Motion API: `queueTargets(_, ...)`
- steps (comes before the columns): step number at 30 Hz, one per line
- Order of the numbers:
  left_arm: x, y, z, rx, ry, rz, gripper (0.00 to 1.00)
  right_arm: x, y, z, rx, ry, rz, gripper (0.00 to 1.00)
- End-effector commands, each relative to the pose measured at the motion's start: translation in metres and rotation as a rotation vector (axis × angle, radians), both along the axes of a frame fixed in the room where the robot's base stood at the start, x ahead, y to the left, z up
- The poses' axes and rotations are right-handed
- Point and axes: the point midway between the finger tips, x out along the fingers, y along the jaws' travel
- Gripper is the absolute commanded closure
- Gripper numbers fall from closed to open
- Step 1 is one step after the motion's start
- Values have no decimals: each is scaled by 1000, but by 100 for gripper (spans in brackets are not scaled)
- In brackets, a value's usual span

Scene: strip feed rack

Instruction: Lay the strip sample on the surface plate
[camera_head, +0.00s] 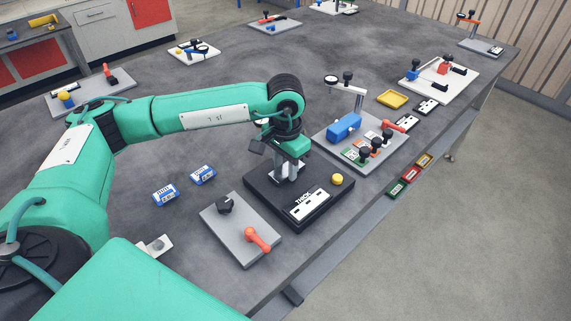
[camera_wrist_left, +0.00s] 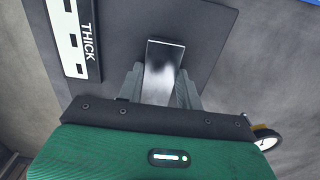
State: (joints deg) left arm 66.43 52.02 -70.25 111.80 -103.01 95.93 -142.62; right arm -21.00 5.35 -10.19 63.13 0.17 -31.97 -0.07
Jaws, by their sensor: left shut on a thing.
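My left gripper (camera_head: 287,178) is low over the dark surface plate (camera_head: 318,178), near its back left part. In the left wrist view, its two fingers (camera_wrist_left: 160,88) are shut on the strip sample (camera_wrist_left: 164,58), a shiny flat metal piece that reaches out past the fingertips. The plate (camera_wrist_left: 198,35) lies under the strip there. I cannot tell whether the strip touches the plate. The plate carries a white label marked THICK (camera_head: 309,204) and a yellow knob (camera_head: 337,179). My right gripper is not in view.
A grey plate (camera_head: 235,222) with a black knob and an orange handle lies in front-left of the surface plate. Two blue-and-white blocks (camera_head: 165,194) lie to its left. A fixture board (camera_head: 330,138) with a blue block and several black knobs stands behind right.

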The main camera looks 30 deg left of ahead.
Motion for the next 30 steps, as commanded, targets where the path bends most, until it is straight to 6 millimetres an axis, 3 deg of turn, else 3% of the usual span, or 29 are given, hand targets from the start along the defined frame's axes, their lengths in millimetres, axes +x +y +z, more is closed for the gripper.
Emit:
queueTargets(5,0,0,-1,-1,-2,0,100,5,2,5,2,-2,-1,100)
queueTargets(6,0,0,-1,0,0,0,60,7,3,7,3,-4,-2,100)
queueTargets(9,0,0,-1,0,0,0,42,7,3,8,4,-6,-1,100)
queueTargets(22,0,0,2,0,0,0,42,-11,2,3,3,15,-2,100)
queueTargets(24,1,0,12,-1,-5,0,42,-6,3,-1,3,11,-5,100)
queueTargets(30,1,-1,57,-1,-6,-1,42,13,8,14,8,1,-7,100)
